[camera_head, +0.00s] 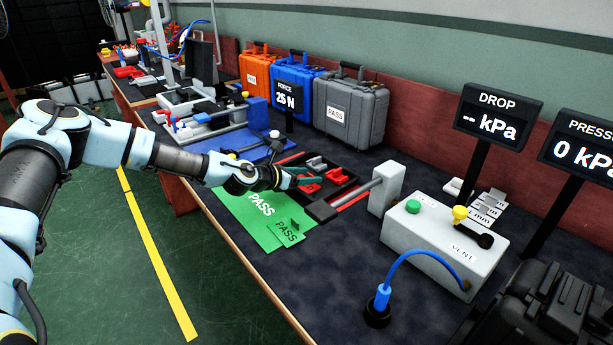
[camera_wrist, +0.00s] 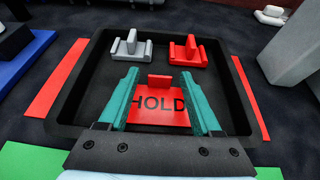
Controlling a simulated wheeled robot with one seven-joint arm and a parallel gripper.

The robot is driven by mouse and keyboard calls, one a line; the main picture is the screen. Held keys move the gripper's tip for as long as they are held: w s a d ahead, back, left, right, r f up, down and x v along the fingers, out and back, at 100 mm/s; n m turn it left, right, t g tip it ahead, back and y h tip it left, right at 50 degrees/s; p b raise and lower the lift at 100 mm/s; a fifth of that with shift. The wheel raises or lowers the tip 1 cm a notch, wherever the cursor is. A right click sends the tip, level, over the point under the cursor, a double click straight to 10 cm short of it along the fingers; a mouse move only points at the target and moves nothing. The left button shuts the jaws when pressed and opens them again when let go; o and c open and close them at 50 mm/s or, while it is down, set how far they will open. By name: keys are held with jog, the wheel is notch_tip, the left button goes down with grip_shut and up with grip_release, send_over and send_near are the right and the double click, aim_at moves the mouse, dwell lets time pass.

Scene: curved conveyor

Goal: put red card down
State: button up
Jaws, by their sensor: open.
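The red card (camera_wrist: 160,118), marked HOLD with a small red tab at its far edge, lies in the black tray (camera_wrist: 243,108) in the wrist view. My gripper (camera_wrist: 159,78) is open, with one teal finger on each side of the card. The fingers look apart from the card's sides, and the card's near edge is partly covered by the gripper. In the head view my gripper (camera_head: 301,178) is over the left part of the tray (camera_head: 350,187), and red pieces show beside it.
A grey block (camera_wrist: 131,48) and a red block (camera_wrist: 188,53) sit in the tray's far part. A green PASS mat (camera_head: 240,212) with a green PASS card (camera_head: 289,232) lies in front. A grey post fixture (camera_head: 387,188) stands to the right.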

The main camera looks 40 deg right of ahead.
jog(key=shift+r, duration=0.2)
jog(key=shift+w+a, duration=0.1)
jog(key=shift+a, duration=0.25)
jog(key=b+v, duration=0.1)
jog(key=v, duration=1)
jog(key=shift+a+r+b, duration=0.1)
jog(key=shift+a+b, duration=0.1)
jog(key=shift+b, duration=0.15)
